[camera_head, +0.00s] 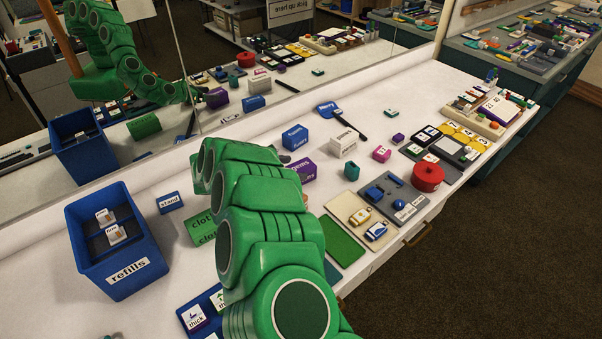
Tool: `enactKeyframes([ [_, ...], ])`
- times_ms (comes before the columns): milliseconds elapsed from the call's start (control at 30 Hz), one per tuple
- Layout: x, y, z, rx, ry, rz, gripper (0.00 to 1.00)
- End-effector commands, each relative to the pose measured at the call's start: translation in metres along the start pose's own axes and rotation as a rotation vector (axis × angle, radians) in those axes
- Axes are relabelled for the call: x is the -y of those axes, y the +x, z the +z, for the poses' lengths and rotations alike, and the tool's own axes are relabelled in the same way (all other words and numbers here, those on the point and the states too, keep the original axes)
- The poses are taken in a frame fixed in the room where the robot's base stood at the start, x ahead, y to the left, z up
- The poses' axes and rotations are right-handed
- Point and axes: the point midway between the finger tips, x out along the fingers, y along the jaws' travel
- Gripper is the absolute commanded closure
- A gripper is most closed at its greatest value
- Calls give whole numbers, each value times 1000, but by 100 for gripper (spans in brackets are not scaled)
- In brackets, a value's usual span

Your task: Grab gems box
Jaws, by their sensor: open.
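The gems box (303,169) is a small purple box with white lettering, standing on the white tabletop just beyond the end of my green arm. My arm hides its lower left part. My gripper (294,178) is mostly hidden behind the arm's last links; only small dark parts show close to the box's left side. It is open. I cannot tell whether the fingers touch the box or reach around it.
A white box (344,144) and a blue box (295,137) stand close behind the gems box. A green cloth box (203,229) and blue refills bin (118,243) are at left. A green mat (341,241) lies in front. A mirror (330,80) runs along the back.

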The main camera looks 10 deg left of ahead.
Motion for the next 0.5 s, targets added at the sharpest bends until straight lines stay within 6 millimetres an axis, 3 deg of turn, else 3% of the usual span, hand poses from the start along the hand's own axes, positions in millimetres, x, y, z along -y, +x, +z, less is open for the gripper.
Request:
enactKeyframes([
  [200,1,28,-1,-1,1,1,8],
  [500,1,32,-1,-1,1,2,12],
])
